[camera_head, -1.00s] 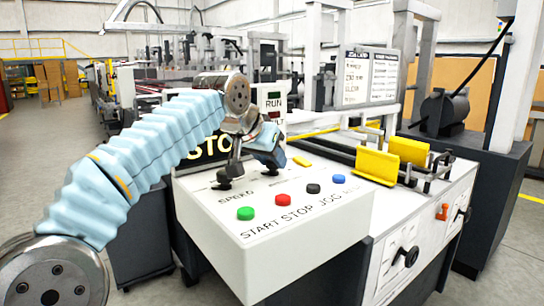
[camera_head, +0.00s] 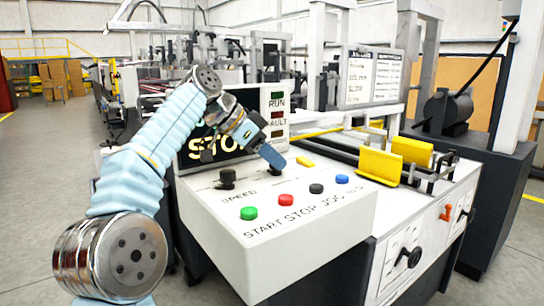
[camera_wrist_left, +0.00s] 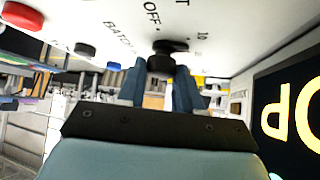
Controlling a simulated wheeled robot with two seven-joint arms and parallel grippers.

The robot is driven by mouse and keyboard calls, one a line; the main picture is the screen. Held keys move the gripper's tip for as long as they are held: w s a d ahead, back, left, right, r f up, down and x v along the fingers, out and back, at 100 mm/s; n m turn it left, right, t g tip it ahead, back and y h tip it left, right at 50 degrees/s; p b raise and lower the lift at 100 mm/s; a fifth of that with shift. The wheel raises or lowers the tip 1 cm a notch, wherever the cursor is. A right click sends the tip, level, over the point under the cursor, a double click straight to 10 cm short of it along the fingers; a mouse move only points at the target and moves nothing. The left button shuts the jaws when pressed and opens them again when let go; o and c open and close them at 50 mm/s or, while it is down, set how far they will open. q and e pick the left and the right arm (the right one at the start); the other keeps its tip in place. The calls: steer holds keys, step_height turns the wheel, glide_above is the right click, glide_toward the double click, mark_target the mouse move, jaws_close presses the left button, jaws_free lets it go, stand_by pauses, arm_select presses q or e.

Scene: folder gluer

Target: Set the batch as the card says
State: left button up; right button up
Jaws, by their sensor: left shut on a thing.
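My left gripper (camera_head: 273,160) reaches over the white control panel (camera_head: 300,215) from the left. The card (camera_head: 358,78) with black lines of print stands behind the panel; one line seems to read SLOW, the rest is too small to read surely. My right gripper is out of view.
Green (camera_head: 249,213), red (camera_head: 286,200), black (camera_head: 316,188) and blue (camera_head: 342,179) buttons line the panel's front. A dark display (camera_head: 195,150) reads STOP, partly covered by my arm. Yellow guides (camera_head: 380,166) stand to the right, above a black handle (camera_head: 409,257).

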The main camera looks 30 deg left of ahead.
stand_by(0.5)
arm_select(q)
steer(key=o, duration=1)
steer(key=shift+o, duration=0.2)
